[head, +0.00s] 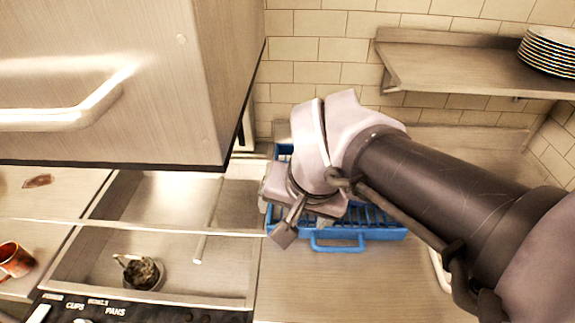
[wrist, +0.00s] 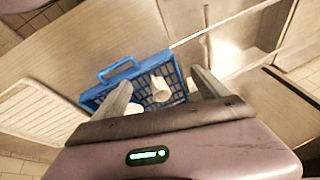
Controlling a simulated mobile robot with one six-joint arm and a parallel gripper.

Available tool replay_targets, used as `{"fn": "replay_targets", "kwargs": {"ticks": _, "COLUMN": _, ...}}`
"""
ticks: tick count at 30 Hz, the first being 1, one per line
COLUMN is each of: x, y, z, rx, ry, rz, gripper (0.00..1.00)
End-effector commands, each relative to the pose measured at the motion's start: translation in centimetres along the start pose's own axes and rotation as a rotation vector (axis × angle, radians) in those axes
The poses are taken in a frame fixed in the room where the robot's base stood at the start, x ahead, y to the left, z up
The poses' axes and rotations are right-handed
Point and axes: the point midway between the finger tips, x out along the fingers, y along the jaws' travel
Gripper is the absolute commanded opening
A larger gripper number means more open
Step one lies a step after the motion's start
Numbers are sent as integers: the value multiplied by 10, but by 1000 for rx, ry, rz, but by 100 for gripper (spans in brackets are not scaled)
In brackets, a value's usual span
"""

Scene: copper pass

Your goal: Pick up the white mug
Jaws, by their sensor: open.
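A white mug (wrist: 160,89) lies in a blue plastic rack (wrist: 92,98) in the wrist view, seen between my finger tips. Another white piece (wrist: 133,108) shows in the rack beside the left finger, partly hidden, and one more is partly hidden near the right finger. My gripper (wrist: 158,84) is open, with nothing between its fingers. In the head view the blue rack (head: 385,233) stands on the steel counter, and my gripper (head: 283,229) is over its left front side. My arm hides most of the rack's inside there, and the mug cannot be made out.
A steel sink (head: 70,262) lies left of the rack, with a dark-filled cup (head: 142,273) in it. A copper mug (head: 15,259) stands at the far left. A large steel door with a handle (head: 65,115) hangs over the sink. Plates (head: 548,50) sit on the right shelf.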

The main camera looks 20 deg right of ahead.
Motion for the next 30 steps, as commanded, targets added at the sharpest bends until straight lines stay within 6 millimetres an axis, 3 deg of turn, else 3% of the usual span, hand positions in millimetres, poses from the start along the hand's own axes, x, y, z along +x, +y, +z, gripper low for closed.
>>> {"fn": "replay_targets", "kwargs": {"ticks": 9, "x": 42, "y": -10, "z": -76, "rx": 124, "ry": 29, "rz": 176, "gripper": 85}}
{"fn": "replay_targets", "kwargs": {"ticks": 15, "x": 76, "y": -16, "z": -115, "rx": 186, "ry": 68, "rz": 261, "gripper": 85}}
{"fn": "replay_targets", "kwargs": {"ticks": 20, "x": 100, "y": -11, "z": -122, "rx": 202, "ry": 78, "rz": 279, "gripper": 85}}
{"fn": "replay_targets", "kwargs": {"ticks": 27, "x": 170, "y": 9, "z": -125, "rx": 201, "ry": 77, "rz": 277, "gripper": 85}}
{"fn": "replay_targets", "kwargs": {"ticks": 30, "x": 190, "y": 15, "z": -127, "rx": 201, "ry": 77, "rz": 276, "gripper": 85}}
